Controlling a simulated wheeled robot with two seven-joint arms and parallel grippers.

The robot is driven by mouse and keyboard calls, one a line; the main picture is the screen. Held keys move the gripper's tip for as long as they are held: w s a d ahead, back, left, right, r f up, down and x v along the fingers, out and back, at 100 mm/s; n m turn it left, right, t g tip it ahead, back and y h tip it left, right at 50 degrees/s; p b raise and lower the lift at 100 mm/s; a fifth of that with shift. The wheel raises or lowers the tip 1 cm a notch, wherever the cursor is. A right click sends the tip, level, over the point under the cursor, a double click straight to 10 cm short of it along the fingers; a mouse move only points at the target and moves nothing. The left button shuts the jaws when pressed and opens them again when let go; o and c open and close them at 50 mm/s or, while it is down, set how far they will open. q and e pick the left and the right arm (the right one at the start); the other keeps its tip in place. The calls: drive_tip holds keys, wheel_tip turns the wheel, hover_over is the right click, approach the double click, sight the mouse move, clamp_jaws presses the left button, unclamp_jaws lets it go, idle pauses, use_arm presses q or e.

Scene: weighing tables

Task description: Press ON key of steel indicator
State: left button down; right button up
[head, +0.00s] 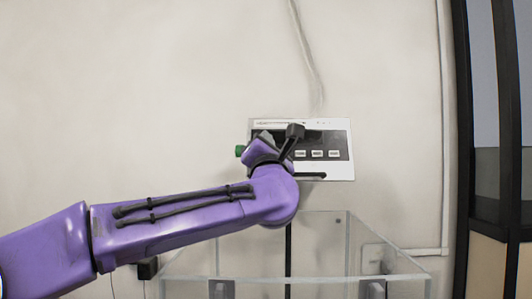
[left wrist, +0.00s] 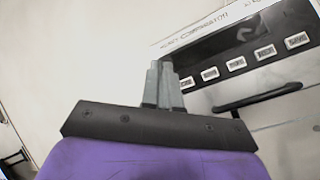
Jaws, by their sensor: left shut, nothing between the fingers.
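The steel indicator (head: 343,171) is a pale plate on the wall with a dark front panel and a row of small light keys. It fills the upper right of the left wrist view (left wrist: 168,44). My left gripper (head: 262,138) is in front of the indicator's left part and hides some keys. In the left wrist view its grey fingers (left wrist: 163,85) are shut and empty. Their tips are beside the leftmost visible key (left wrist: 187,82), seen partly behind them. I cannot tell whether they touch the panel. The key labels are too blurred to identify ON. My right gripper is not in view.
A dark bar handle (left wrist: 258,97) sticks out below the key row. A clear-walled box (head: 400,264) stands below the indicator. A cable (head: 306,50) runs down the wall from above. A dark-framed door or window (head: 480,190) is at the right. The wall at left is clear.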

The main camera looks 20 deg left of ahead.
use_arm(q)
drive_tip(key=w+a+f+p, duration=0.2)
drive_tip(key=w+p, duration=0.1)
drive_tip(key=w, duration=0.5)
drive_tip(key=shift+f, duration=0.25)
drive_tip(key=shift+w, duration=0.2)
idle(1.5)
drive_tip(key=shift+w+a+f+p, duration=0.1)
drive_tip(key=shift+w+a+p, duration=0.05)
drive_tip(key=shift+w+p, duration=0.15)
